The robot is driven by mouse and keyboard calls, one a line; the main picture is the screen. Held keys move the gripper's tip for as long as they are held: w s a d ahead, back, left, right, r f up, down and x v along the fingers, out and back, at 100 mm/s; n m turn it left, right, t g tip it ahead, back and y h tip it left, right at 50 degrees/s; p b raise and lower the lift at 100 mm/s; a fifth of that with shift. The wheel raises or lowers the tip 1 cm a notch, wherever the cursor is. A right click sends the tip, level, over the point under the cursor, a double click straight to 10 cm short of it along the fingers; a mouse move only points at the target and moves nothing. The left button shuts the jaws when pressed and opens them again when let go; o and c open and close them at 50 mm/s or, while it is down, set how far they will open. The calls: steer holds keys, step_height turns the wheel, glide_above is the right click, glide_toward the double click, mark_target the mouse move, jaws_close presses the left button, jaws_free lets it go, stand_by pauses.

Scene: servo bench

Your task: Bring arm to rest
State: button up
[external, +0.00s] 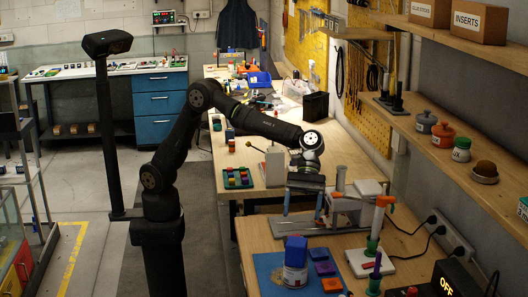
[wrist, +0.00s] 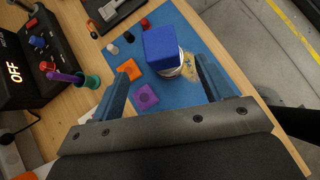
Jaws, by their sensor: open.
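My gripper (external: 303,212) hangs from my arm, fingers pointing down, over the near bench in the external view. Its two blue fingers are apart with nothing held between them.
An orange piece (wrist: 129,69) and a purple piece (wrist: 146,97) lie on the mat. A control box with an "OFF" display (external: 449,282) stands at the near right. A stand with an orange-topped post (external: 376,225) is right of the gripper. Shelves (external: 450,150) line the right wall.

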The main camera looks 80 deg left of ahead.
mark_target(296, 243)
steer(key=x, duration=1.2)
steer(key=shift+s+d+f, duration=0.1)
steer(key=shift+f, duration=0.1)
step_height(296, 243, up, 3)
steer(key=shift+r, duration=0.6)
steer(key=shift+f, duration=0.1)
